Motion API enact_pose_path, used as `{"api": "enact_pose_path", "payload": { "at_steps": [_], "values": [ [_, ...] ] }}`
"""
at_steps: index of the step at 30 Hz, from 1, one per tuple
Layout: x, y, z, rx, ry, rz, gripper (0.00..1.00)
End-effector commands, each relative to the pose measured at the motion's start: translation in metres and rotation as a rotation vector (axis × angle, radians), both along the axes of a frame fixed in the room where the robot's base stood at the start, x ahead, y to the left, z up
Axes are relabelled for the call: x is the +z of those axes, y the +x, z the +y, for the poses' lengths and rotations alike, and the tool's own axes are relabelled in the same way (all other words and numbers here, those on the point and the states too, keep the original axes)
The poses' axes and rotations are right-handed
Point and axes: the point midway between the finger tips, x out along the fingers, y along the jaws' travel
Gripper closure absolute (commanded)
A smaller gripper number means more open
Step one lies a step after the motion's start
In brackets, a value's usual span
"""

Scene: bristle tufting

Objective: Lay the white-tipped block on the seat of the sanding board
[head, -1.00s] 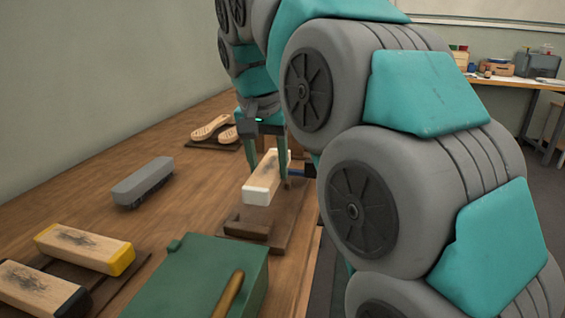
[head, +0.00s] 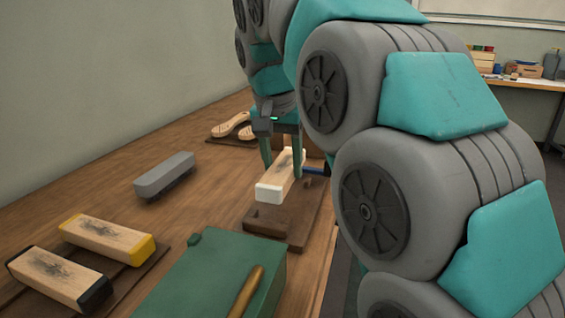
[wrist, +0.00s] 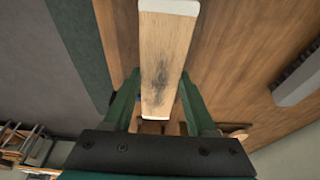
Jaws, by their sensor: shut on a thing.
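The white-tipped block (head: 277,181) is pale wood with a white near end and a dark smudge on its top. My gripper (head: 282,172) is shut on it, one finger on each side. In the wrist view the block (wrist: 160,50) lies lengthwise between the green fingers (wrist: 157,105). The sanding board (head: 292,226) is a dark brown board near the table's right edge, with a raised strip at its near end. The block is over this board. I cannot tell whether it touches the seat, which the block and my gripper partly hide.
A grey-backed brush (head: 165,174) stands to the left. A yellow-tipped block (head: 108,240) and a black-tipped block (head: 60,278) lie on a dark board at the front left. A green box (head: 215,280) with a wooden handle stands in front. Wooden brush bodies (head: 230,126) lie behind.

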Motion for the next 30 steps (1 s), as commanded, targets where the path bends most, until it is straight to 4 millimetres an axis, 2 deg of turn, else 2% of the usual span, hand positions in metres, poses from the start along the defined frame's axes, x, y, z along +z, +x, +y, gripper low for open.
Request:
{"api": "enact_pose_path", "payload": {
  "at_steps": [17,30],
  "values": [
    [-0.001,0.0,0.0,0.0,0.0,0.0,1.0],
    [-0.013,0.0,0.0,0.0,0.001,-0.001,1.0]
  ]
}}
